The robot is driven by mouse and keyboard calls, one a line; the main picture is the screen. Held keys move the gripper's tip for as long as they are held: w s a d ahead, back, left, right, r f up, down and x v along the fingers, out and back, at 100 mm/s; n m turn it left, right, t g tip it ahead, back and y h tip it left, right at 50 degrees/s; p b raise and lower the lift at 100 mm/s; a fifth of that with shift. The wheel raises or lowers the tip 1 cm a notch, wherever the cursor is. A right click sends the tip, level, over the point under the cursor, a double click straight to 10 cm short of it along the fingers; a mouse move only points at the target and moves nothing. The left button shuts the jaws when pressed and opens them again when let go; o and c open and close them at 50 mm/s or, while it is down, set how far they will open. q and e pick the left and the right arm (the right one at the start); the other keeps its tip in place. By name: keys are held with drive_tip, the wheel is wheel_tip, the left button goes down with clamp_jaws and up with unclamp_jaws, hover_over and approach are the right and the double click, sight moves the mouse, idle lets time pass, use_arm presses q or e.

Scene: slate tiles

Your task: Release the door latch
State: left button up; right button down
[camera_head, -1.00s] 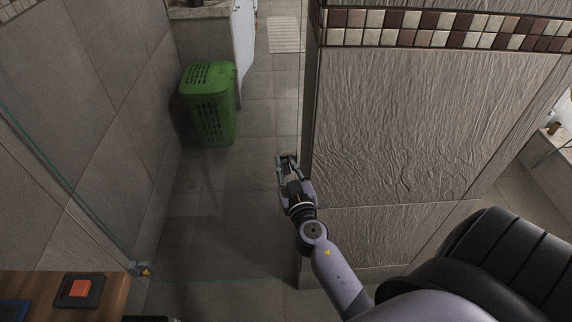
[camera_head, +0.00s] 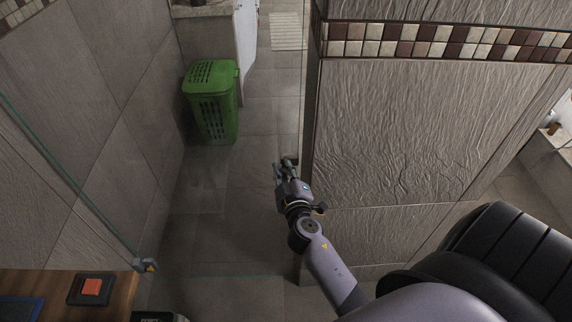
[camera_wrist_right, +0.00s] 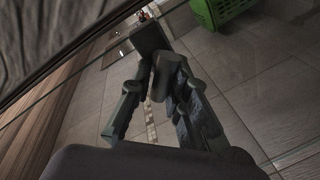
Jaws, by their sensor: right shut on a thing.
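A glass door (camera_head: 215,225) stands in front of me, clear and hard to see, with a thin edge line beside the textured wall. The door latch (camera_head: 289,159) is a small dark piece at that edge, mostly hidden by my right gripper in the head view. My right gripper (camera_head: 285,170) is shut on the latch. In the right wrist view, its fingers (camera_wrist_right: 152,95) sit on both sides of a dark grey latch knob (camera_wrist_right: 159,76), below a square dark block. My left gripper is not in view.
A textured wall (camera_head: 400,130) with a mosaic band is close on the right. A green lidded basket (camera_head: 213,105) stands on the tiles beyond the glass. A wooden surface (camera_head: 115,300) with an orange-red square (camera_head: 92,287) is at lower left, near a metal glass fitting (camera_head: 146,265).

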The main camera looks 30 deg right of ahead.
drive_tip(key=n, duration=0.2)
drive_tip(key=n+g+p, duration=0.1)
drive_tip(key=shift+a+f+n+h, duration=0.2)
drive_tip(key=shift+f+n+h, duration=0.15)
drive_tip(key=shift+n+h, duration=0.05)
drive_tip(key=shift+d+f+n+g+h, duration=0.15)
drive_tip(key=shift+n+g+h, duration=0.25)
drive_tip(key=shift+n, duration=1.1)
drive_tip(key=c, duration=1.5)
unclamp_jaws()
drive_tip(key=shift+d, duration=0.1)
drive_tip(key=shift+c, duration=0.2)
drive_tip(key=shift+s+a, duration=0.1)
drive_tip(key=shift+a, duration=0.15)
drive_tip(key=v, duration=1.1)
drive_tip(key=shift+s, duration=0.35)
